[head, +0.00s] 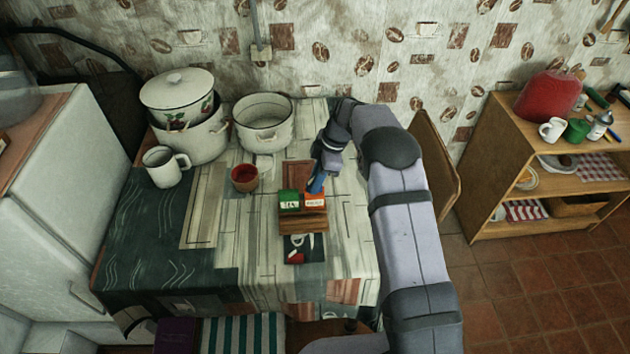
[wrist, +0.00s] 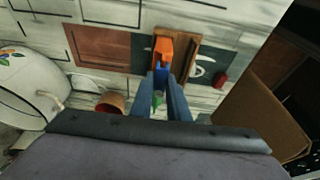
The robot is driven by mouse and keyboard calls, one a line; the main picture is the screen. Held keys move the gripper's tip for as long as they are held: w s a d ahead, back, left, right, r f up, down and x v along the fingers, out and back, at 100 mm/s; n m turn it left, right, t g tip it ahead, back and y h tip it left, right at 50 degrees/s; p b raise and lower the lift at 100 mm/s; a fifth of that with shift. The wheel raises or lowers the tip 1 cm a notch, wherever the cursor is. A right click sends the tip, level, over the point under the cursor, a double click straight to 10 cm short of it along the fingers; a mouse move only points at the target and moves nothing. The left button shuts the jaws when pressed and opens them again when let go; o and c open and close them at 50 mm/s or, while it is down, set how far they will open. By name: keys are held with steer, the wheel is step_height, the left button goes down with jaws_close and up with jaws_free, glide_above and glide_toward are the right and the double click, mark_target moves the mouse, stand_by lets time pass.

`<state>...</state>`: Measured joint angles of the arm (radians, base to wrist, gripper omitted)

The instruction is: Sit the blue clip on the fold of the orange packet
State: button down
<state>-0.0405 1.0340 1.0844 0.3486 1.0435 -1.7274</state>
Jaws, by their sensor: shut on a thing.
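The orange packet (head: 314,200) stands upright in a wooden holder (head: 303,222) on the table, beside a green packet (head: 289,200) on its left. My gripper (head: 319,180) is pointed down over the orange packet, shut on the blue clip (head: 316,186). The clip is at the packet's top edge; I cannot tell whether it touches the fold. In the wrist view the orange packet (wrist: 163,48) shows just beyond the blue clip and fingers (wrist: 160,82), which hide part of it. A bit of green (wrist: 157,100) shows between the fingers.
A terracotta cup (head: 245,178) stands left of the holder. A white pot (head: 264,123), a lidded pot (head: 178,98) and a white mug (head: 165,166) stand behind and left. A small red block (head: 296,257) lies on a dark printed patch in front. The table's front left is clear.

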steer(key=shift+f, duration=0.45)
stand_by(0.3)
steer(key=c, duration=1.6)
jaws_free()
steer(key=shift+b, duration=0.3)
steer(key=b+v, duration=0.2)
steer(key=v, duration=0.5)
steer(key=shift+d+r, duration=0.1)
steer(key=shift+r, duration=0.05)
